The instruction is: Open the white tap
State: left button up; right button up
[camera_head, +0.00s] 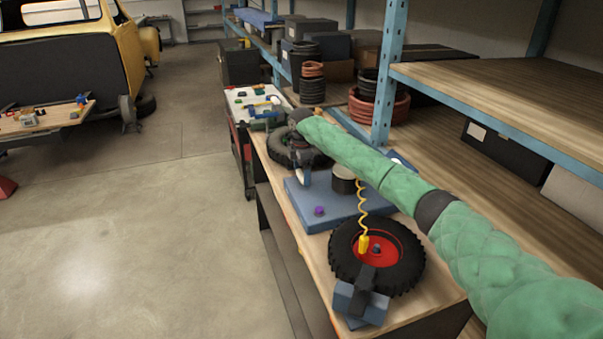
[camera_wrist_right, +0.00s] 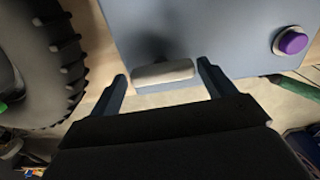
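The white tap (camera_wrist_right: 165,74) shows in the right wrist view as a short pale bar near the edge of a blue-grey base (camera_wrist_right: 200,28). My right gripper (camera_wrist_right: 162,70) is open, with one finger on each side of the bar and a visible gap at both ends. In the head view my right gripper (camera_head: 303,178) points down at the left part of the base (camera_head: 340,213), and it largely hides the tap there. My left gripper is not in view.
A purple knob (camera_head: 319,211) and a dark cylinder (camera_head: 343,179) sit on the base. A red-hubbed wheel (camera_head: 345,262) with a coiled yellow hose (camera_head: 361,200) stands in front. A black tyre (camera_head: 281,150) lies behind. Blue shelf posts (camera_head: 390,75) rise to the right.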

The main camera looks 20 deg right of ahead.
aim_at(301, 174)
jog(key=shift+o, duration=0.9)
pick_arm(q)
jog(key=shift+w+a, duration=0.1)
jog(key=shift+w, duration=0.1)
pick_arm(e)
jog(key=shift+f, duration=0.1)
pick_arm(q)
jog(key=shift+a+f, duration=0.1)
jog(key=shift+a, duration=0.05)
pick_arm(e)
jog(key=shift+r+b, duration=0.35)
jog(key=shift+r, duration=0.05)
notch_tip(301, 174, up, 6)
jog(key=shift+r+b, duration=0.1)
jog(key=shift+b, duration=1.15)
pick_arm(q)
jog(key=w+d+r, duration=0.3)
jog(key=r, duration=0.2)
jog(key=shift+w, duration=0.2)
pick_arm(e)
jog(key=shift+r, duration=0.4)
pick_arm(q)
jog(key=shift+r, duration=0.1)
